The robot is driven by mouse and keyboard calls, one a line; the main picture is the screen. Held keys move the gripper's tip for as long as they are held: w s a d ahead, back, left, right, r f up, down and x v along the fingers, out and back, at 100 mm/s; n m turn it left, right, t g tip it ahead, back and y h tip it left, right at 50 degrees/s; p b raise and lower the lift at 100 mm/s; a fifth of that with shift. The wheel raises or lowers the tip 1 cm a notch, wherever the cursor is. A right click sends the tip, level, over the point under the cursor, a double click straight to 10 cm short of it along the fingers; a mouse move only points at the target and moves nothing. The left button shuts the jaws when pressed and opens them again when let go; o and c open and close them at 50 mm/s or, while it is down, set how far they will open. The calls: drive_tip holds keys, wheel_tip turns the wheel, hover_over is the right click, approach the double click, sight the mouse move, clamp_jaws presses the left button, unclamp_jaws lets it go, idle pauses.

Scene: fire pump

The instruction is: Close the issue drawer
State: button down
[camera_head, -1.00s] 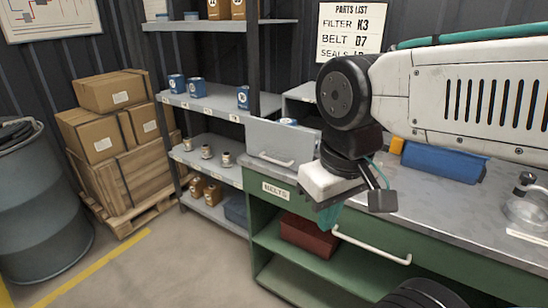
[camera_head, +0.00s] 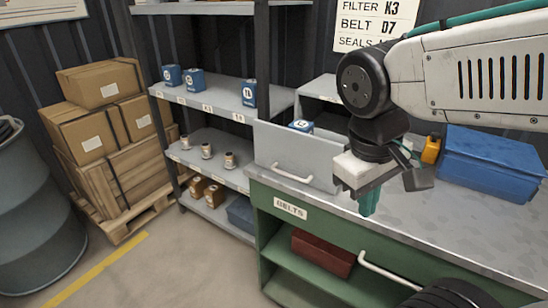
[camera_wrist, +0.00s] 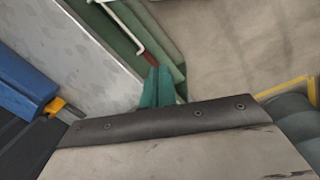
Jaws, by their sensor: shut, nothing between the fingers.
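A grey drawer front (camera_head: 296,158) with a white handle (camera_head: 293,173) stands on the bench top, pulled out from a grey cabinet (camera_head: 318,88). It bears no readable label. A blue can (camera_head: 301,126) shows behind the front. My gripper (camera_head: 369,203) points down over the bench, to the right of the drawer front and apart from it in the picture. Its green fingers are shut and empty. They also show together in the wrist view (camera_wrist: 158,87), over the bench's front edge. The drawer front cannot be made out in the wrist view.
A blue bin (camera_head: 492,165) and a yellow item (camera_head: 431,150) stand on the bench top. A shelf rack (camera_head: 215,98) stands left.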

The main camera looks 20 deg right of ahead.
drive_tip(key=w+d+f+n+g+h, duration=0.2)
drive_tip(key=w+n+h, duration=0.3)
drive_tip(key=w, duration=0.1)
drive_tip(key=n+t+h, duration=0.8)
drive_tip(key=n+t, duration=0.5)
drive_tip(key=n, duration=0.6)
approach(283, 157)
drive_tip(key=x, duration=0.7)
drive_tip(key=shift+s, duration=0.1)
